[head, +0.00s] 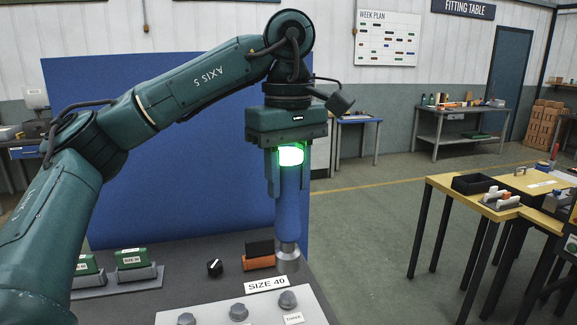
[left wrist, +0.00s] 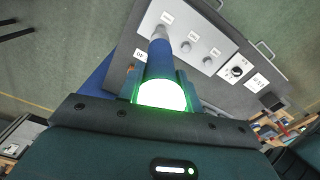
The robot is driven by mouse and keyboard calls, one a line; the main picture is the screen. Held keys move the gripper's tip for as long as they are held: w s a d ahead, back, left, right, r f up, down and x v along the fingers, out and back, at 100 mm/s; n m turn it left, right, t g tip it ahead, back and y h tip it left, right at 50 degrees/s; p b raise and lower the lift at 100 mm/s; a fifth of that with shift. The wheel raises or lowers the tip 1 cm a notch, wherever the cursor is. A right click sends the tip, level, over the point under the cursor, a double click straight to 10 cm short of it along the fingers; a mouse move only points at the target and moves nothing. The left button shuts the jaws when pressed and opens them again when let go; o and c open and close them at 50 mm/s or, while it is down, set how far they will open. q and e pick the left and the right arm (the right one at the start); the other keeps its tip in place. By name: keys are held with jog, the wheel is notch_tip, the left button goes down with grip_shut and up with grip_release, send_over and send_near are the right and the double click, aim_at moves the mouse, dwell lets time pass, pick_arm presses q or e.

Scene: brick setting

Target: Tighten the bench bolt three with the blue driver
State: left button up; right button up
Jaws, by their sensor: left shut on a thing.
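My left gripper (head: 288,175) is shut on the blue driver (head: 289,210) and holds it upright, its silver socket end (head: 288,258) pointing down. The driver's top glows green between the fingers. In the left wrist view the driver (left wrist: 160,65) reaches away from the gripper (left wrist: 160,92) over the light plate. Bolts stand on the plate (head: 265,318): one at right (head: 287,299), one in the middle (head: 238,312), one at left (head: 186,319). The socket appears behind the right bolt in the head view; I cannot tell its height. My right gripper is not in view.
A "SIZE 40" label (head: 267,284) stands behind the plate. On the dark bench are a black knob (head: 214,267), a black block (head: 260,247) on an orange one (head: 258,262), and green boxes (head: 131,258) in grey holders. A blue panel (head: 200,190) rises behind. A yellow table (head: 455,185) stands at right.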

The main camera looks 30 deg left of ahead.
aim_at(288, 208)
pick_arm(q)
jog(key=shift+s+d+r, duration=0.1)
jog(key=shift+s, duration=0.05)
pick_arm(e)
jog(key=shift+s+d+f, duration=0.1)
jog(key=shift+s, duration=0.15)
pick_arm(q)
jog(key=shift+f+b, duration=0.65)
jog(key=shift+f, duration=0.2)
notch_tip(288, 208, down, 4)
jog(key=b, duration=0.2)
jog(key=shift+r+b, duration=0.2)
jog(key=shift+b, duration=0.1)
jog(key=shift+f, duration=0.25)
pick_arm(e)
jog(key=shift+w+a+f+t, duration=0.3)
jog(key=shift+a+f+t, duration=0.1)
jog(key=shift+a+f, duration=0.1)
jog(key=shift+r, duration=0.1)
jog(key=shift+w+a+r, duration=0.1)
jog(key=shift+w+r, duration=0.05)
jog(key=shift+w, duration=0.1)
pick_arm(q)
jog(key=shift+p, duration=0.3)
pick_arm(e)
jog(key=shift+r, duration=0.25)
